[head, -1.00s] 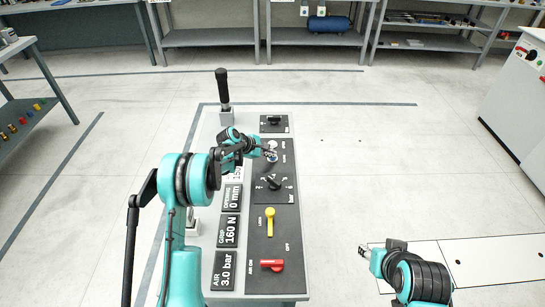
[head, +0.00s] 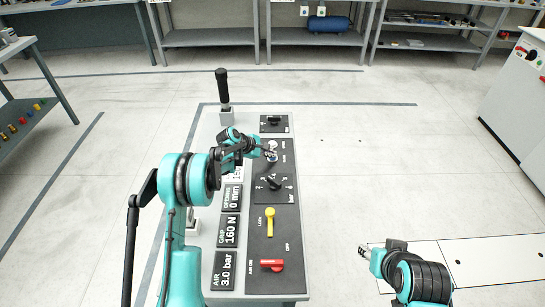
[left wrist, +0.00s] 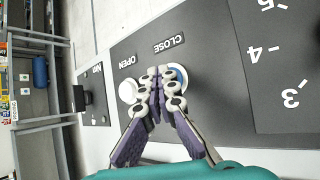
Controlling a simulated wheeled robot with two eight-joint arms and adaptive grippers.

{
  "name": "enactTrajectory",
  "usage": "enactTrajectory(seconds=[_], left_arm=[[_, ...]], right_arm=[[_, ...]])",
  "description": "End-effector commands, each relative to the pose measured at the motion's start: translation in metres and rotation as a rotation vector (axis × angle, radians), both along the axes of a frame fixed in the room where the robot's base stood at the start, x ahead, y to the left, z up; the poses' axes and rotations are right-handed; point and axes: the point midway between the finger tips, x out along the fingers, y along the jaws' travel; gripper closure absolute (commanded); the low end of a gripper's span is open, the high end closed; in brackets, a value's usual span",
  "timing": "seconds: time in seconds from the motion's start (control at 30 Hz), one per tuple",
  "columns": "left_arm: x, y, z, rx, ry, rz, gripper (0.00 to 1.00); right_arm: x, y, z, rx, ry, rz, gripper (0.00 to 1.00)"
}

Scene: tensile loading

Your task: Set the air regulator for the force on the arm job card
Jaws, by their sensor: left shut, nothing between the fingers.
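The air regulator knob (head: 272,182) is black, on a bar scale in the middle of the dark panel. Its scale shows 3, 4 and 5 in the left wrist view (left wrist: 283,50). The air display (head: 225,270) reads 3.0 bar, the grip display (head: 229,230) 160 N and the opening display (head: 232,197) 0 mm. A white card (head: 238,174) is mostly hidden by my left arm. My left gripper (head: 270,152) is shut and empty, over the blue CLOSE button (left wrist: 182,76); I cannot tell if it touches. My right gripper (head: 363,248) is low at right, its fingers unclear.
A white OPEN button (left wrist: 129,92) is beside the blue one. A yellow lock lever (head: 270,222) and red air valve handle (head: 271,265) are nearer on the panel. A black-handled lever (head: 223,90) stands at the far left corner.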

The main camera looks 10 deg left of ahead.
Motion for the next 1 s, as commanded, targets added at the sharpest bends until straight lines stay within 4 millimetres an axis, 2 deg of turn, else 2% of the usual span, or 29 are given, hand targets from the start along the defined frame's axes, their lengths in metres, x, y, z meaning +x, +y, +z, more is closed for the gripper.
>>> enactTrajectory(seconds=[0.4,0.83,1.0], left_arm=[[0.000,0.000,0.018,0.000,0.000,0.000,1.00],[0.000,0.000,0.021,0.000,0.000,0.000,1.00],[0.000,0.000,0.034,0.000,0.000,0.000,1.00]], right_arm=[[0.000,0.000,0.010,0.000,0.000,0.000,0.60],[0.000,0.000,0.011,0.000,0.000,0.000,0.60],[0.000,0.000,0.019,0.000,0.000,0.000,0.60]])
